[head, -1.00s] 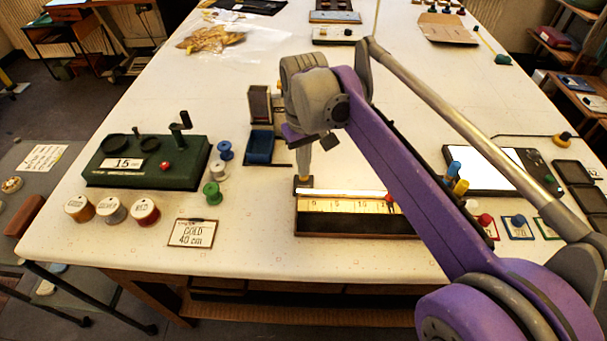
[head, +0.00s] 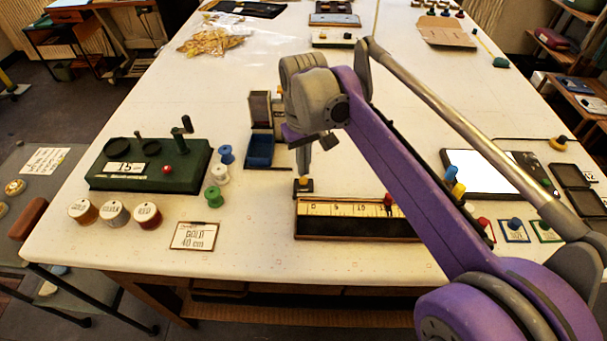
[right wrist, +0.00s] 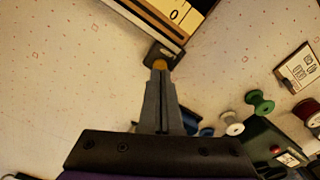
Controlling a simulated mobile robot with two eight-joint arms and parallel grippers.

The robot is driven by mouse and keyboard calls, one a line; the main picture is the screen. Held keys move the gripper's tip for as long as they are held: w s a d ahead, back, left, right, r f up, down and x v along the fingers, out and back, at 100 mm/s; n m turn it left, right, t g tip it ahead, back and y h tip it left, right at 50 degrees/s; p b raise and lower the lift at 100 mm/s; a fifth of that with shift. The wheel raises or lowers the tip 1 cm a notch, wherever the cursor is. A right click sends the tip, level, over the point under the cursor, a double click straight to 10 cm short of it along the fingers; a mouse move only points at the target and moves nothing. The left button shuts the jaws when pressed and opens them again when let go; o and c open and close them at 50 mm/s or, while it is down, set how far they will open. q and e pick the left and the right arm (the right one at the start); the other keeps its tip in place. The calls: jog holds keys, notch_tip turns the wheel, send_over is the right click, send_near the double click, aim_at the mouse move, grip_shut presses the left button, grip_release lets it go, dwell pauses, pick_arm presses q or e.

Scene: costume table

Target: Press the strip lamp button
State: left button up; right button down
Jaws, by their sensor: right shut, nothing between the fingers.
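The strip lamp button (head: 303,182) is a small yellow-orange cap on a dark block at the left end of the ruled measuring board (head: 345,229). The strip lamp (head: 345,200) along the board's back edge looks dark. My right gripper (head: 303,173) points straight down at the button with its fingers shut and empty. In the right wrist view the fingertips (right wrist: 160,68) overlap the near side of the yellow button (right wrist: 160,63). I cannot tell whether they touch it or hover just above. My left gripper is not in view.
A green counter box (head: 150,163) and thread spools (head: 213,196) stand to the left. A blue tray (head: 260,150) is behind the gripper. A white light pad (head: 478,171) lies to the right, beyond my right arm. A GOLD 40 cm card (head: 194,236) lies in front.

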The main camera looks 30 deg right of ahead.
jog(key=shift+r+p, duration=1.8)
jog(key=shift+r, duration=0.6)
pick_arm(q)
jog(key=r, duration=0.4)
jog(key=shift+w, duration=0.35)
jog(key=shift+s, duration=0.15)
pick_arm(e)
jog(key=shift+s+f, duration=0.1)
